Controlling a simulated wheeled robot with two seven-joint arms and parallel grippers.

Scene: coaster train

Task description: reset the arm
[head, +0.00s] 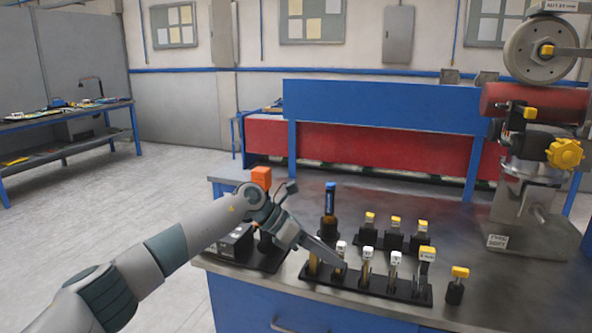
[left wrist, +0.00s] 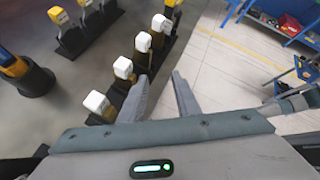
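My left arm reaches in from the left in the head view, with its left gripper (head: 335,260) over the near side of the workbench, at the left part of a black rack (head: 375,283). The rack holds a row of white-capped upright pieces (head: 367,253). In the left wrist view the two fingers of the left gripper (left wrist: 161,78) stand apart with bare floor between them. The left finger is close beside the white-capped pieces (left wrist: 123,68); I cannot tell if it touches. Nothing is held. My right gripper is not in view.
A lone yellow-capped piece (head: 456,285) stands at the right. A dark device (head: 236,243) sits left, and a large machine (head: 535,160) right. Open floor lies left of the bench.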

